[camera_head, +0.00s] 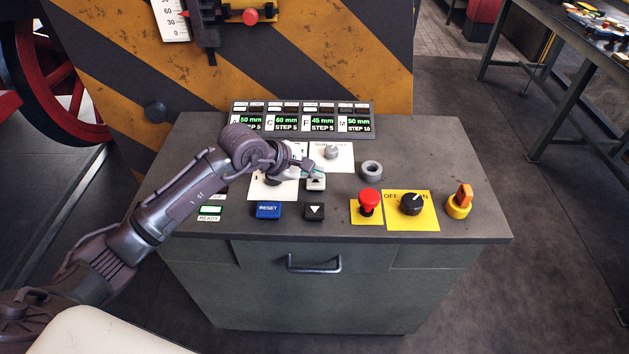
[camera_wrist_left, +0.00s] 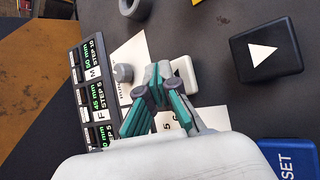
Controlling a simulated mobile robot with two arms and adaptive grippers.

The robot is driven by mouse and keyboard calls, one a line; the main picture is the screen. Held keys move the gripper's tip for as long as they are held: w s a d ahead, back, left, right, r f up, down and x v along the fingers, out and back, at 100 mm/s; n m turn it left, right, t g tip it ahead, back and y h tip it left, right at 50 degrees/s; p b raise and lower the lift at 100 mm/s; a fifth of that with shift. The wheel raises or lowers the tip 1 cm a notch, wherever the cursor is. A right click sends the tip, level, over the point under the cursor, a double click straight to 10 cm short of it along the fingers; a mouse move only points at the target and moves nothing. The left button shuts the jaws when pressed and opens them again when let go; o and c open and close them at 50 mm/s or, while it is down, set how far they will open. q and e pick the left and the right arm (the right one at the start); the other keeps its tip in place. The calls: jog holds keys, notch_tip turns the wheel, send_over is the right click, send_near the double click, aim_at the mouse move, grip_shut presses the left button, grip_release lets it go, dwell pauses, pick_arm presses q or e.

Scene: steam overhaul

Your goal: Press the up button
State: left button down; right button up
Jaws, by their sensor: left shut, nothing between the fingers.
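The up button (camera_head: 316,184) is a pale square button with a dark up triangle on the console top, just above the black down button (camera_head: 315,211). My left gripper (camera_head: 316,170) is shut and empty, its fingertips over the far edge of the up button. In the left wrist view, the teal fingers (camera_wrist_left: 160,88) cover part of the pale up button (camera_wrist_left: 186,76). I cannot tell whether the tips touch it. The black down button (camera_wrist_left: 264,54) with its white triangle is clear to the right there. My right gripper is not in view.
A blue RESET button (camera_head: 268,210) lies left of the down button. A red mushroom button (camera_head: 369,200), a black rotary switch (camera_head: 412,204) and an orange switch (camera_head: 461,200) stand to the right. A grey ring (camera_head: 371,170) and a display panel (camera_head: 300,121) are farther back.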

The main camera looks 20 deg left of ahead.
aim_at(314, 182)
pick_arm(q)
jog(key=shift+f+b, duration=0.65)
dwell(0.8)
jog(key=shift+r+p, duration=0.55)
jog(key=shift+r, duration=0.55)
notch_tip(314, 182, up, 6)
jog(key=shift+p, duration=1.25)
